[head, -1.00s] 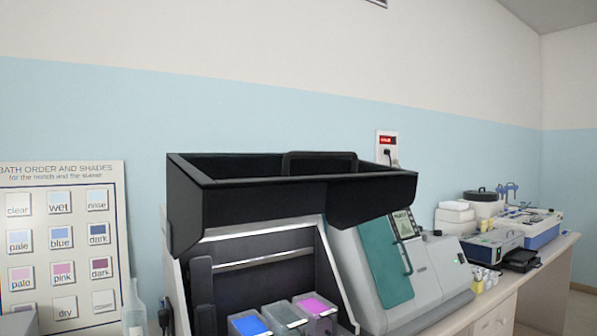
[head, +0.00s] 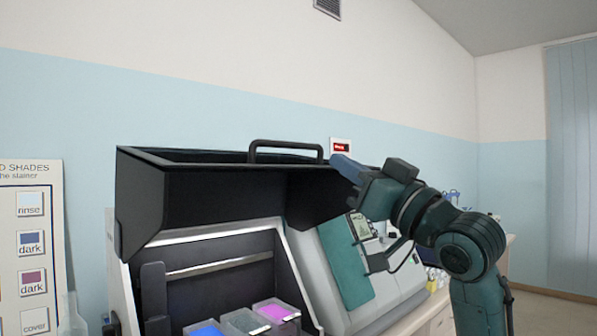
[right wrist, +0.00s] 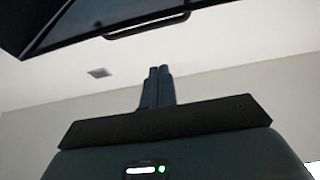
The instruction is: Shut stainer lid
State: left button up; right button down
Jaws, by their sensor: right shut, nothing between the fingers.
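The stainer (head: 125,290) stands with its black lid (head: 215,200) raised open over the baths. A bar handle (head: 287,145) stands up from the lid's upper edge. In the right wrist view the lid (right wrist: 85,22) and its handle (right wrist: 150,24) hang overhead. My right gripper (head: 342,163) is at the right end of the lid, to the right of the handle. Its blue fingers are shut together and empty, as the right wrist view (right wrist: 157,72) shows. I cannot tell whether they touch the lid. My left gripper is out of view.
Blue, clear and pink baths (head: 277,311) sit in the stainer's open bay. A shade chart (head: 30,240) is at the left. The space above the lid is clear.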

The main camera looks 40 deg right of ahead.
aim_at(306, 167)
jog(key=d+p+x, duration=0.1)
jog(key=p+x, duration=0.4)
jog(key=x, duration=0.5)
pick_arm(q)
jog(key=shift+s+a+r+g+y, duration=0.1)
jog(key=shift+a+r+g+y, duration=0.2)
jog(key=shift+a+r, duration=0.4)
pick_arm(e)
jog(key=f, duration=0.2)
jog(key=a+f, duration=0.1)
jog(key=f, duration=0.1)
jog(key=shift+f, duration=0.2)
pick_arm(q)
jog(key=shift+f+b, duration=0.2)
jog(key=shift+b, duration=0.1)
pick_arm(e)
jog(key=shift+f, duration=0.1)
